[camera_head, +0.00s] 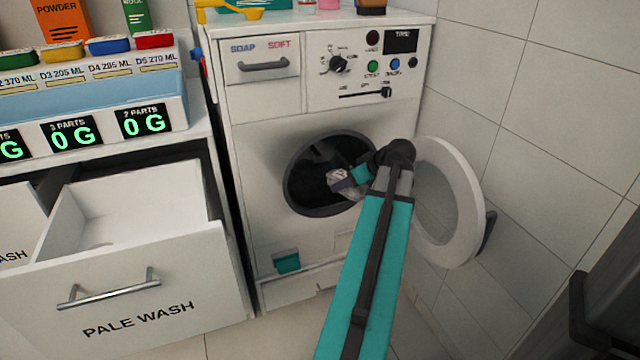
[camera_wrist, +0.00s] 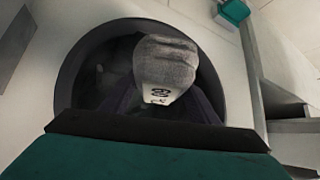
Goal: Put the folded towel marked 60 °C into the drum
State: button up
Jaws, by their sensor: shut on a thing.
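The folded towel (camera_wrist: 166,62) is grey with a pale label that appears to read 60. My gripper (camera_wrist: 160,108) is shut on it. In the head view the towel (camera_head: 340,182) is a small grey bundle at the mouth of the drum (camera_head: 303,187), with my gripper (camera_head: 350,182) reaching in from the right. In the wrist view the towel is in front of the dark round drum opening (camera_wrist: 72,68). I cannot tell how deep inside it is. My arm hides part of the opening's right side.
The washer's round door (camera_head: 470,195) stands open on the right, close to my arm. The PALE WASH drawer (camera_head: 150,275) is pulled out at the left. A tiled wall (camera_head: 560,120) bounds the right side. A dispenser shelf (camera_head: 90,90) stands at upper left.

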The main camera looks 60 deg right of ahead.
jog(key=s+d+f+p, duration=0.2)
jog(key=d+f, duration=0.1)
jog(key=f, duration=0.4)
jog(key=shift+n+p, duration=0.3)
jog(key=shift+d+f, duration=0.1)
jog(key=w+d, duration=0.1)
jog(key=w, duration=0.3)
jog(key=w+d+b, duration=0.1)
jog(key=w, duration=0.3)
jog(key=w+d+b, duration=0.1)
jog(key=w, duration=0.4)
jog(key=w, duration=0.2)
jog(key=w+d, duration=0.1)
jog(key=w, duration=0.1)
jog(key=shift+w+d+b, duration=0.15)
jog(key=shift+w+b, duration=0.1)
jog(key=shift+b, duration=0.15)
jog(key=shift+f+b, duration=0.3)
jog(key=shift+f+b, duration=0.3)
jog(key=shift+f, duration=0.3)
